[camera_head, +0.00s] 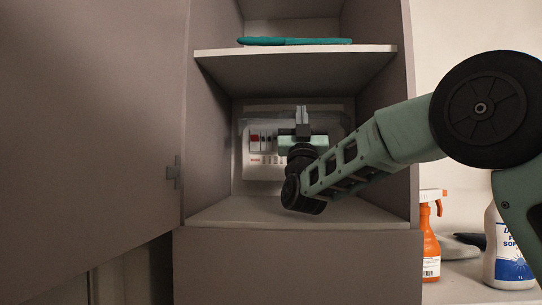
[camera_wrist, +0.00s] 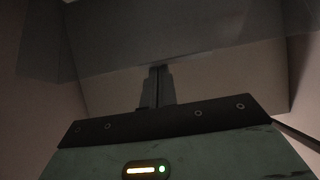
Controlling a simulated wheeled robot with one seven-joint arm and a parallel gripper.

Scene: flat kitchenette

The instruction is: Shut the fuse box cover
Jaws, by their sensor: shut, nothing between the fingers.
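The fuse box (camera_head: 257,160) is on the back wall of the open cupboard's lower compartment, with a row of red and dark switches on its left part. A clear cover seems to belong to it; in the wrist view a see-through grey panel (camera_wrist: 110,45) spans the top, and I take it for this cover, tilted out. My gripper (camera_head: 302,112) points up in front of the box and hides its right part. In the wrist view its fingers (camera_wrist: 157,72) are together and empty, their tips at the panel's lower edge; I cannot tell if they touch.
A shelf (camera_head: 300,50) with a teal item (camera_head: 295,41) lies above. The cupboard's side walls are close on both sides. The large door (camera_head: 85,120) stands open at left. An orange spray bottle (camera_head: 430,245) and a white bottle (camera_head: 507,250) stand outside at right.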

